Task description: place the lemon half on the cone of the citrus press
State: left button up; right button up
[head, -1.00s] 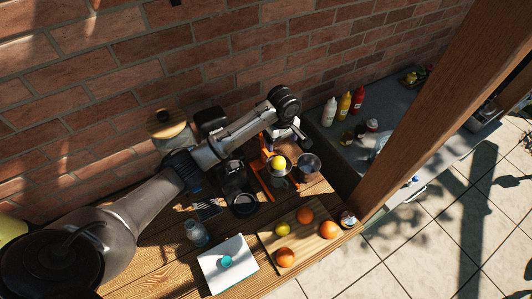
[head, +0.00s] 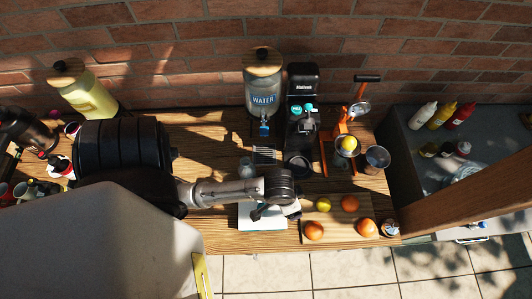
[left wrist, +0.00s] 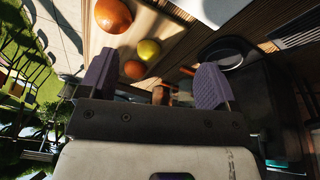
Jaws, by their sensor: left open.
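The orange-framed citrus press (head: 324,150) stands at the right end of the wooden table, its lever raised. The yellow lemon half (head: 348,144) sits dome up at the top of the press's bowl. It covers the cone, so I cannot see how exactly it is seated. My left gripper (head: 292,209) is away from the press, over the gap between the white book and the cutting board. In the left wrist view its purple fingers (left wrist: 155,80) are apart, with nothing held between them. My right gripper is not in view.
The cutting board (head: 309,229) holds a yellow-green citrus (head: 323,204) and several oranges (head: 313,230). A metal cup (head: 376,158) stands right of the press. A black coffee machine (head: 302,90) and a water dispenser (head: 262,85) stand behind. A wooden post (head: 470,205) rises at right.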

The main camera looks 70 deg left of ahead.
pick_arm(q)
jog(key=s+r+m, duration=0.2)
jog(key=s, duration=0.5)
jog(key=shift+s+a+r+m+t+y, duration=0.25)
jog(key=shift+a+r+m+t+y, duration=0.05)
jog(key=shift+a+r+t, duration=0.1)
